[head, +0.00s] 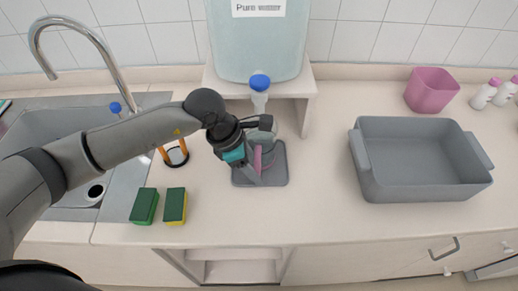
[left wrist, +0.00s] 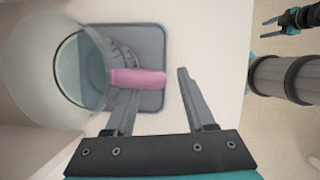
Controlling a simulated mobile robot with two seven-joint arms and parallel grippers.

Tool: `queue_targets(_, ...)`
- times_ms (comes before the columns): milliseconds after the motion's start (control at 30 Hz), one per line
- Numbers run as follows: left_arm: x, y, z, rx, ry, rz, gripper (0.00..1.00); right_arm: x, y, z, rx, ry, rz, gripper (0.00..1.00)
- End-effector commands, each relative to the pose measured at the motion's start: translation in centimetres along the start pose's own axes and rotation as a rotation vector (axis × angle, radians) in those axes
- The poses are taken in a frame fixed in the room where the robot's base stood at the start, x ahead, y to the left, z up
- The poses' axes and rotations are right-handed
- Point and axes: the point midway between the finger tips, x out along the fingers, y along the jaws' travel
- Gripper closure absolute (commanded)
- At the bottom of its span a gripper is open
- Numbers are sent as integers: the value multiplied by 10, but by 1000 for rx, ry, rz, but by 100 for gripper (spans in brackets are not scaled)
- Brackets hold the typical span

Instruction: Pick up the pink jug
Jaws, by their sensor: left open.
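The jug has a clear body and a pink handle. In the head view the jug (head: 268,160) stands on a small grey mat (head: 278,178) below the water tank, partly hidden by my left gripper (head: 257,163). In the left wrist view the jug (left wrist: 85,65) is at the upper left, and its pink handle (left wrist: 140,78) points right. My left gripper (left wrist: 158,82) is open, its fingers on either side of the handle's line. I cannot tell whether either finger touches it.
The water tank (head: 258,40) with a blue-topped tap (head: 260,82) stands above the jug. Green and yellow sponges (head: 175,206) lie front left, near the sink (head: 40,120). A grey tub (head: 420,190) and pink bin (head: 431,90) stand right. Counter between mat and tub is clear.

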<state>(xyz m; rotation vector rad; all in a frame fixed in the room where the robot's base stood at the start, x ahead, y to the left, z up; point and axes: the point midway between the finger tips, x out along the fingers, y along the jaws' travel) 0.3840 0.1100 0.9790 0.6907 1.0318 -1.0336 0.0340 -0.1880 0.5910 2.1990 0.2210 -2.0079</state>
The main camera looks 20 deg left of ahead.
Motion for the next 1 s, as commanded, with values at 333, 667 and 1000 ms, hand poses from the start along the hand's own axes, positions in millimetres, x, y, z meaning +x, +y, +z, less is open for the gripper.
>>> queue_targets(333, 0, 0, 0, 0, 0, 0, 64, 0, 0, 0, 0, 0, 1, 50)
queue_targets(667, 0, 0, 0, 0, 0, 0, 100, 0, 1, 0, 0, 1, 1, 50)
queue_targets(1000, 0, 0, 0, 0, 0, -1, 100, 0, 1, 0, -1, 1, 1, 50)
